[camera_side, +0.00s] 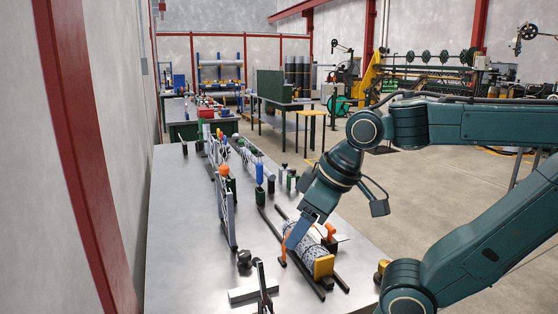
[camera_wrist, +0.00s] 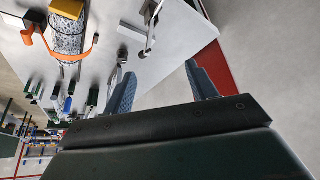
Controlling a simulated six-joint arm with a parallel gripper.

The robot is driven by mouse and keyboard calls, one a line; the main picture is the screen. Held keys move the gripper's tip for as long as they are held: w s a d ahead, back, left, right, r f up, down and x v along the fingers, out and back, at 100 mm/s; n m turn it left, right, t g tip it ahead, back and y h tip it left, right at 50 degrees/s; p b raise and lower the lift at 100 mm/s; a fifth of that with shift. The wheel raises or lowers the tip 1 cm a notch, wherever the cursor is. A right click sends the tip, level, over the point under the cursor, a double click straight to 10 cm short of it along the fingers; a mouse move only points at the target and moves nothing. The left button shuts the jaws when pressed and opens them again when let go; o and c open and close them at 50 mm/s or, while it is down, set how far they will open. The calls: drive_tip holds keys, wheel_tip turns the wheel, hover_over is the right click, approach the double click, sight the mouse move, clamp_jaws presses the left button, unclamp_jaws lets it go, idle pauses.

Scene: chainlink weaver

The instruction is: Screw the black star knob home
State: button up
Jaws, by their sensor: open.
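A small dark knob-like shape (camera_side: 244,259), perhaps the black star knob, stands on the bench left of my gripper in the side view. A small dark shape (camera_wrist: 122,54) near the left fingertip in the wrist view may be the same thing; its form is too small to tell. My gripper (camera_side: 290,246) points down over the bench, in front of a rolled chain-link mesh (camera_side: 308,245) in the side view. In the wrist view my gripper (camera_wrist: 160,78) has its two blue fingers wide apart, with nothing between them. I cannot tell what the knob sits on.
A yellow block (camera_side: 323,266) and an orange clamp (camera_side: 331,233) are at the mesh roll, between dark rails. A pale block (camera_side: 249,293) and dark upright tool (camera_side: 264,284) stand at the bench's near end. An upright mesh panel (camera_side: 225,205) runs along the left. Bare bench (camera_side: 180,240) lies beyond it.

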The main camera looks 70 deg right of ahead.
drive_tip(key=w+d+r+n+g, duration=0.1)
drive_tip(key=w+d, duration=0.2)
drive_tip(key=w, duration=0.3)
drive_tip(key=n+g, duration=0.4)
hover_over(244, 252)
wheel_tip(244, 252, down, 10)
drive_tip(key=shift+f, duration=0.15)
drive_tip(key=shift+f, duration=0.1)
drive_tip(key=shift+f, duration=6.8)
drive_tip(key=shift+c, duration=0.5)
drive_tip(key=c, duration=0.9)
